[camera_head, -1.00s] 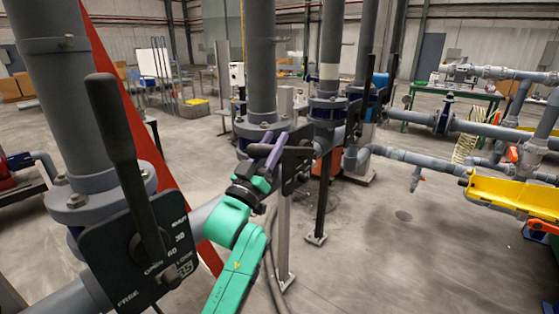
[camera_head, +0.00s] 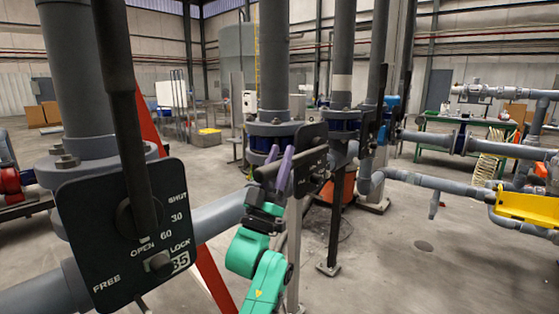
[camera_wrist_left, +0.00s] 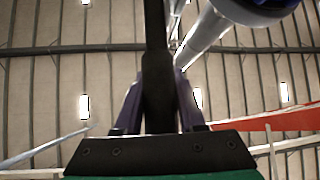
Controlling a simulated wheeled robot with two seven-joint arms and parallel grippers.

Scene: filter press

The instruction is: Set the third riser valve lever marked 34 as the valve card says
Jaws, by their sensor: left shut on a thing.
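My left gripper (camera_head: 283,168), with purple fingers on a green arm, is shut on a dark valve lever (camera_head: 264,175). This lever sticks out leftward, close to level, from a black plate (camera_head: 308,163) below the second grey riser in the head view. The plate's marking is too small and oblique to read. In the left wrist view the dark lever (camera_wrist_left: 158,85) runs between the two purple fingers (camera_wrist_left: 130,108). The near valve's lever (camera_head: 125,110) stands upright on a plate (camera_head: 90,225) marked SHUT, 30, 60, OPEN, FREE, LOCK and 35. I see no valve card. My right gripper is not in view.
The near lever and plate stand close to my left arm. A grey horizontal pipe (camera_head: 217,217) and a red slanted post (camera_head: 205,262) are beside it. Further risers (camera_head: 342,70) stand behind. Pipework with a yellow piece (camera_head: 525,207) is at right; open floor (camera_head: 420,280) lies between.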

